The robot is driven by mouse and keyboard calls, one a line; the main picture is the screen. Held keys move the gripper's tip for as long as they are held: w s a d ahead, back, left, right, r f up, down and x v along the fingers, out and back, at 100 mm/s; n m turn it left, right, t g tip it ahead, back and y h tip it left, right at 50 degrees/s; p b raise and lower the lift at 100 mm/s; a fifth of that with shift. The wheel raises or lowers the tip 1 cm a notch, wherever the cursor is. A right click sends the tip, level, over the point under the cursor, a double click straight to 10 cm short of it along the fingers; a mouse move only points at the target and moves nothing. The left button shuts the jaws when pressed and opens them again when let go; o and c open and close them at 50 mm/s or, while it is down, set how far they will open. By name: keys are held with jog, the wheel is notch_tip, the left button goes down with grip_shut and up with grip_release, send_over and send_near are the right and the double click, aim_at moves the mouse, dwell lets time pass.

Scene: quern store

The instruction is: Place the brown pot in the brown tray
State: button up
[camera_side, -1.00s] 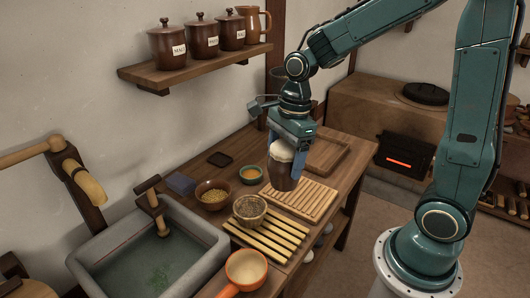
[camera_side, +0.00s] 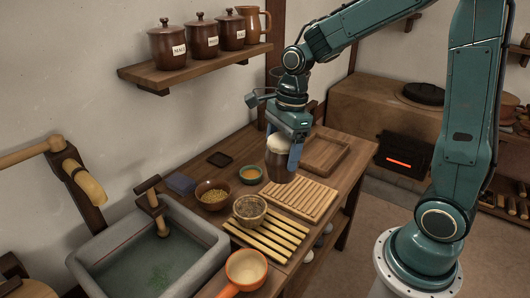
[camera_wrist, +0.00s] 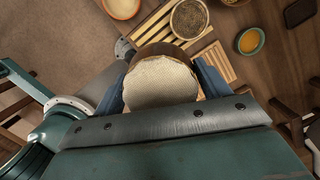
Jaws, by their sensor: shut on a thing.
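My gripper (camera_side: 287,140) is shut on the brown pot (camera_side: 280,165), a dark brown vessel with a pale cloth-like top. In the wrist view the pale top of the pot (camera_wrist: 162,84) sits between my two blue fingers. The pot is upright at the left of the brown tray; I cannot tell whether its base touches the table. The brown tray (camera_side: 341,149) is a shallow wooden rectangle at the back right of the table, empty where it shows. My gripper is beside it, not over it.
A slatted board (camera_side: 300,199) lies in front of the pot. A teal bowl (camera_side: 251,174), a bowl of grain (camera_side: 212,194) and a basket (camera_side: 250,208) on a slatted rack stand to the left. A shelf with jars (camera_side: 190,72) hangs above left. A stone sink (camera_side: 150,250) is at front left.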

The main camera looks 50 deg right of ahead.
jog(key=w+d+m, duration=0.2)
jog(key=w+d, duration=0.4)
jog(key=d, duration=0.4)
jog(key=w+d+m, duration=0.3)
jog(key=w+d, duration=0.2)
jog(key=d, duration=0.5)
jog(key=s+d+f+m+h, duration=0.15)
jog(key=d+m, duration=0.25)
jog(key=d, duration=1.7)
notch_tip(320, 180, down, 16)
jog(key=shift+s+r+t, duration=0.25)
jog(key=shift+s+t, duration=0.05)
jog(key=shift+t, duration=0.1)
jog(key=shift+a+f+y, duration=0.1)
jog(key=shift+y, duration=0.15)
jog(key=shift+f, duration=2.05)
jog(key=shift+f, duration=0.15)
